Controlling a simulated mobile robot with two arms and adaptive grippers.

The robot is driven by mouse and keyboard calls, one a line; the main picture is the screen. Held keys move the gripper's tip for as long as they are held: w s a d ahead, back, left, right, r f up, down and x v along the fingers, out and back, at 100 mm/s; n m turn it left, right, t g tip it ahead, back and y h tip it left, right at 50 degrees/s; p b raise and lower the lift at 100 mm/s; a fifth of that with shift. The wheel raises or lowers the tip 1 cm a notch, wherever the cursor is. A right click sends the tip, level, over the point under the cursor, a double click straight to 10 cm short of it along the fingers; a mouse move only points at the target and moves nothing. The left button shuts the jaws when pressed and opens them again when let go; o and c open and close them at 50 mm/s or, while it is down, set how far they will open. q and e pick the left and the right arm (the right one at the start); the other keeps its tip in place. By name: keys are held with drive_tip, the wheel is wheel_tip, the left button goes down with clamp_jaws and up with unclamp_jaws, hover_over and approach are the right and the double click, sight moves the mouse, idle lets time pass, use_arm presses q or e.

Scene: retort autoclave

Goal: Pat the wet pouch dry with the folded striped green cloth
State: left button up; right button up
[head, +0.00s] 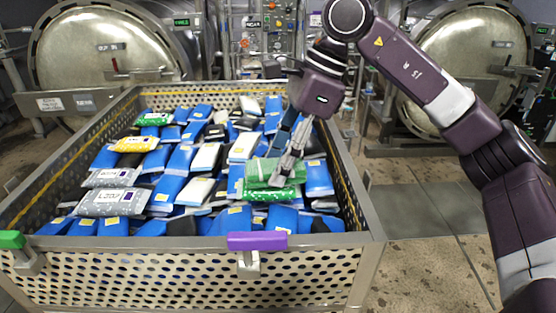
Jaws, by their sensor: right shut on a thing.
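The folded striped green cloth (260,170) is in my right gripper (287,168), which reaches down from the upper right and is shut on it. The cloth lies over or just above a shiny bright green pouch (262,194), near the front right of the basket. The cloth hides part of that pouch, and I cannot tell whether the two touch. Whether this pouch is wet cannot be told for sure. My left gripper is not in view.
A perforated metal basket (190,268) holds many blue, white, grey, yellow and green pouches. Its rim has a purple handle (257,241) in front and a green one (11,240) at left. Round autoclave doors (108,52) stand behind. Floor (425,210) is clear at right.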

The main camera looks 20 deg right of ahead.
drive_tip(key=shift+f+b, duration=0.45)
drive_tip(key=shift+f, duration=0.1)
idle(0.4)
idle(0.5)
drive_tip(key=shift+r+p, duration=2.75)
drive_tip(key=shift+r, duration=0.85)
drive_tip(key=shift+f, duration=0.15)
drive_tip(key=shift+a+f+b, duration=0.25)
drive_tip(key=shift+f+b, duration=0.35)
drive_tip(key=shift+f, duration=0.1)
drive_tip(key=shift+b+x, duration=1.5)
drive_tip(key=shift+x, duration=0.95)
drive_tip(key=shift+w+f+b, duration=0.1)
drive_tip(key=shift+f+b, duration=0.4)
drive_tip(key=shift+f, duration=0.15)
